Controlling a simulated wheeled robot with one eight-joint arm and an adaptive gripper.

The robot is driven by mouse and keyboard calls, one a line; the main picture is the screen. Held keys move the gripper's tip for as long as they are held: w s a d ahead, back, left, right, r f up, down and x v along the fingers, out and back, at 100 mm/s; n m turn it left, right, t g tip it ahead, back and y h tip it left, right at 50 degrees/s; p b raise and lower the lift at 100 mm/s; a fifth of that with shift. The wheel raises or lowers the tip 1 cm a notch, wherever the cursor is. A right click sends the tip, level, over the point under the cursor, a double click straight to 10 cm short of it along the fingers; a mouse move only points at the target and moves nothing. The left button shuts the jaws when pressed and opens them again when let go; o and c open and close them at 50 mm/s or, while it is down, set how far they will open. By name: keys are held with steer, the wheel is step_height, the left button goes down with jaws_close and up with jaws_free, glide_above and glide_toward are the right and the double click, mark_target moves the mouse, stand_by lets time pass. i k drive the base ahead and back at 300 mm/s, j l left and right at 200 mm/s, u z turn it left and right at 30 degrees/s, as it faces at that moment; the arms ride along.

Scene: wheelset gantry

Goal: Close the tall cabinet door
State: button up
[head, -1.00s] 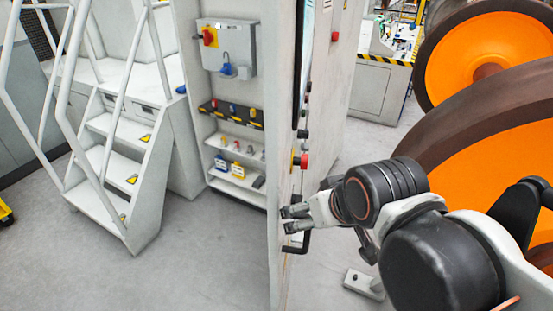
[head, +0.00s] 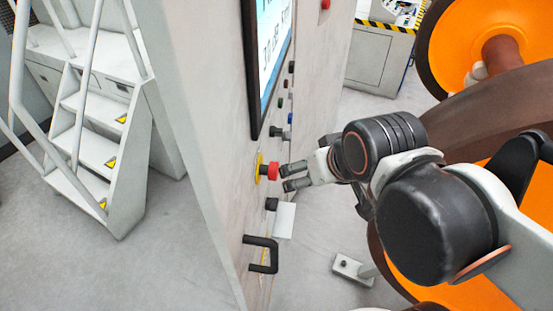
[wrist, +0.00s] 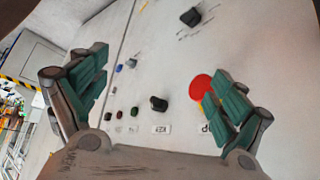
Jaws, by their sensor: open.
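The tall cabinet door (head: 215,150) shows its pale grey face nearly edge-on in the head view. It bears a screen (head: 272,55), a column of knobs, a red emergency stop button (head: 268,171) on a yellow base, and a black bar handle (head: 262,255) lower down. The cabinet's inside is hidden, and I cannot tell how far ajar the door is. My gripper (head: 287,178) is open and empty beside the red button, above the handle; contact is unclear. In the wrist view the red button (wrist: 200,87) is partly behind one finger, with a black knob (wrist: 158,103) between the fingers.
White steps with railings (head: 95,150) stand left, with clear floor before them. Large orange-faced wheels (head: 450,60) stand close at the right, behind my arm. A grey cabinet with a striped edge (head: 378,60) stands at the back. A floor bracket (head: 352,268) lies below my gripper.

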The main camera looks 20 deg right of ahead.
mark_target(220, 68)
steer(key=k, duration=0.5)
steer(key=k+l+u, duration=0.35)
steer(key=k+l, duration=0.4)
steer(key=k+z, duration=0.1)
steer(key=i+l+u, duration=0.1)
steer(key=i+j, duration=0.1)
steer(key=i, duration=0.25)
